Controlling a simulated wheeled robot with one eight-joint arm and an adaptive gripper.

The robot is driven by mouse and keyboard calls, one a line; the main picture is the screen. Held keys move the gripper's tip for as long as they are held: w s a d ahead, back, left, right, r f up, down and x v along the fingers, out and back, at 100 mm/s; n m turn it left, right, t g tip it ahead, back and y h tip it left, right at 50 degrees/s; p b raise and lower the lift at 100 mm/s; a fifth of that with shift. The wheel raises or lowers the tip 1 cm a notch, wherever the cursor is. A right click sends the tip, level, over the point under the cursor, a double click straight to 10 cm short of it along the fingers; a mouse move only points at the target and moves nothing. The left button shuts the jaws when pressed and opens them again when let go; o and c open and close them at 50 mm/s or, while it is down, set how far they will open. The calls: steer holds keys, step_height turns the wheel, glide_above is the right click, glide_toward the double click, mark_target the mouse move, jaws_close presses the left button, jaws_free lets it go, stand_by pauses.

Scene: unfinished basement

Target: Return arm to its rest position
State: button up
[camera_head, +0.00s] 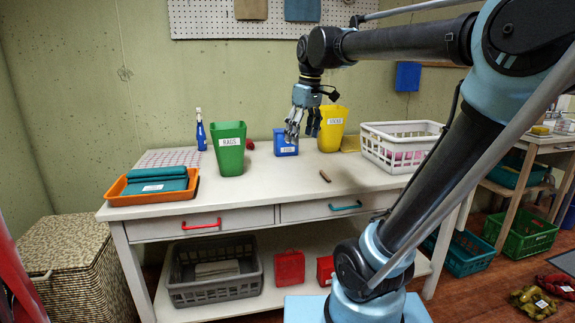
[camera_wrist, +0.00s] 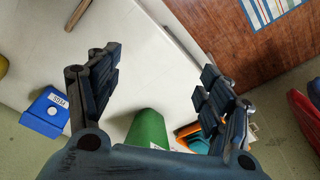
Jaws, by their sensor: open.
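My gripper (camera_head: 299,122) hangs over the white workbench (camera_head: 270,190) in the head view, in front of a small blue bin (camera_head: 285,149) and left of a yellow bin (camera_head: 332,130). In the wrist view my gripper (camera_wrist: 160,95) has its two dark fingers spread wide, with nothing held between them. The blue bin (camera_wrist: 42,112) shows at the left of that view, beside the left finger. A green bin (camera_wrist: 147,132) shows below, between the fingers. My arm reaches in from the right of the head view.
On the bench stand a green bin labelled RAGS (camera_head: 229,150), a blue bottle (camera_head: 200,133), an orange tray (camera_head: 120,192) with teal cloths, a white basket (camera_head: 399,143) and a small brown stick (camera_head: 325,176). A wicker hamper (camera_head: 75,275) stands left. Bare bench top lies in front.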

steer(key=s+d+f+m, duration=0.3)
steer(key=s+d+f, duration=0.1)
steer(key=f, duration=0.5)
steer(key=s+d+f+m, duration=0.3)
steer(key=s+d+f, duration=0.2)
steer(key=s+f, duration=0.2)
steer(key=s+d+f+m+h, duration=0.1)
steer(key=s+d+f+m, duration=0.2)
steer(key=f, duration=0.7)
steer(key=shift+s+d+f+t, duration=0.3)
steer(key=shift+s+d+t, duration=0.1)
steer(key=shift+s+d, duration=0.8)
steer(key=shift+w+f, duration=0.2)
steer(key=shift+w, duration=0.2)
